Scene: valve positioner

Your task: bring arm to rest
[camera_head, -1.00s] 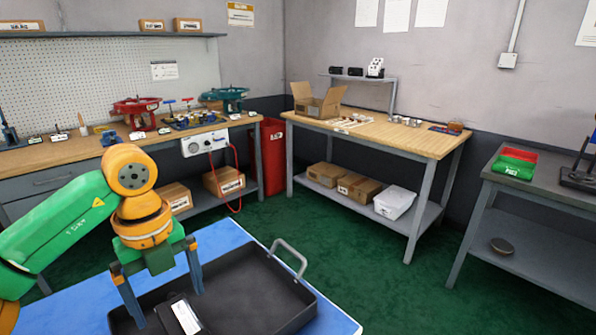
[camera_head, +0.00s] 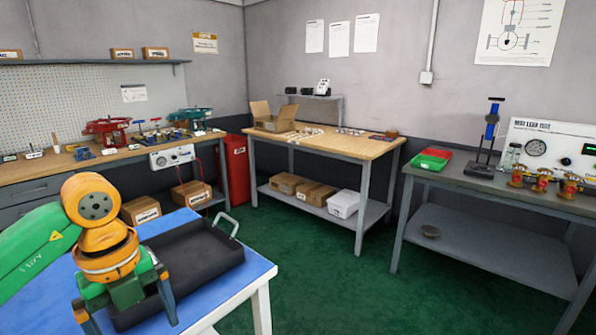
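My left arm (camera_head: 50,245), green and orange, comes in from the left. Its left gripper (camera_head: 132,320) points down over the near left part of a black tray (camera_head: 205,262). The two fingers are spread apart with nothing seen between them, so it is open. The gripper hides part of the tray. My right gripper is not in view.
The tray lies on a blue-topped table (camera_head: 255,268) with white legs. Beyond are a workbench (camera_head: 40,168) with red and teal valve parts, a wooden table (camera_head: 350,147) with an open carton, and a grey bench (camera_head: 480,185) with a test panel. Green floor is clear between.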

